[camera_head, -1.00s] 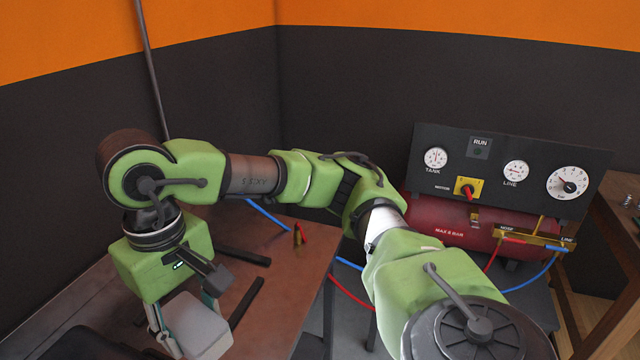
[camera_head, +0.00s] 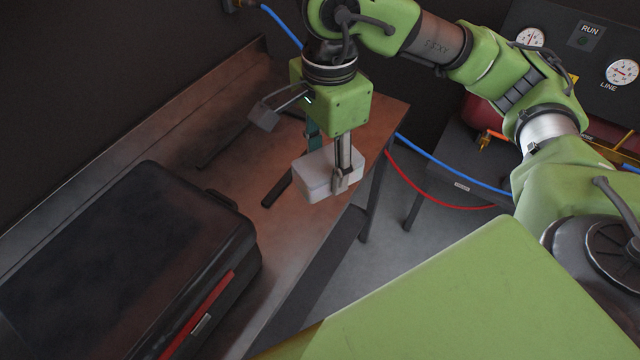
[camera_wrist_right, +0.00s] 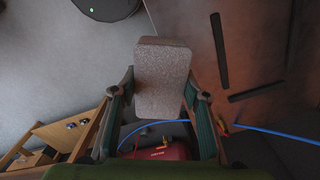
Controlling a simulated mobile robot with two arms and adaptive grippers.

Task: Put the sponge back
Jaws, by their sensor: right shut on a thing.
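The sponge (camera_head: 318,179) is a pale grey, speckled block. My right gripper (camera_head: 330,165) is shut on it, one finger on each side, and holds it in the air near the bench's right edge. In the right wrist view the sponge (camera_wrist_right: 162,75) sits between the two fingers of the right gripper (camera_wrist_right: 160,105), with grey floor to its left and brown bench to its right. The brown bench (camera_head: 290,245) carries two thin dark bars, one (camera_head: 277,188) close left of the sponge and one (camera_head: 222,143) further back. My left gripper is not in view.
A large black toolbox (camera_head: 130,250) with a red front strip fills the bench's left part. A red compressor and gauge panel (camera_head: 575,40) stands at the right. Blue (camera_head: 450,178) and red (camera_head: 425,200) hoses run between. The bench around the bars looks clear.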

